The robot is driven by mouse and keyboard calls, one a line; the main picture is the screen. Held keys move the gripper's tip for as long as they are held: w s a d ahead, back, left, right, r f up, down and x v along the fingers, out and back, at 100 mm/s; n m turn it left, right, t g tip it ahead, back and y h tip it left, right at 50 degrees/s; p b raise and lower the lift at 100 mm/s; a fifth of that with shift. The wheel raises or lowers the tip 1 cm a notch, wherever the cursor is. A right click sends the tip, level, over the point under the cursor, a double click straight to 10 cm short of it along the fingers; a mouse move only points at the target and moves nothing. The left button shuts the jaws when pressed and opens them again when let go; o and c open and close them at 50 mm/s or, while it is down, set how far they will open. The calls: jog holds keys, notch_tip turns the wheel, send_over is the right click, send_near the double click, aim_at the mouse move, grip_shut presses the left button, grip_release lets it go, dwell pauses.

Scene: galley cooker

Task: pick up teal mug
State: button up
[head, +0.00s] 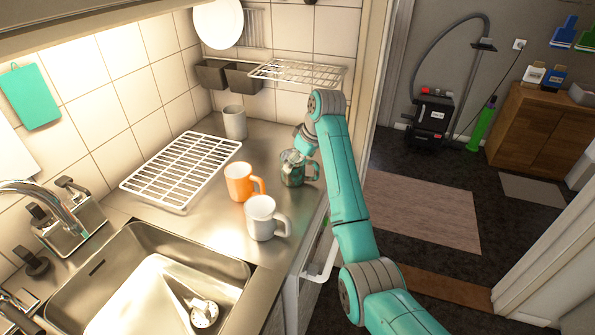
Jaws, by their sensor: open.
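The teal mug (292,175) stands upright on the steel counter in the head view, near the counter's right edge. Its handle points right. My gripper (291,157) is at the mug's top, coming down from the wrist above it. It is open. The fingers are small and partly merge with the mug's rim, so I cannot tell whether they touch it or how they sit around it.
An orange mug (239,182) and a white mug (262,219) stand close by on the left and front. A grey cup (234,122) stands behind. A white rack (182,170) lies on the counter behind the sink (110,269). A wire shelf (297,73) hangs above.

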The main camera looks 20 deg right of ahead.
jog(key=shift+x, duration=2.35)
jog(key=shift+w, duration=0.1)
jog(key=c, duration=1.2)
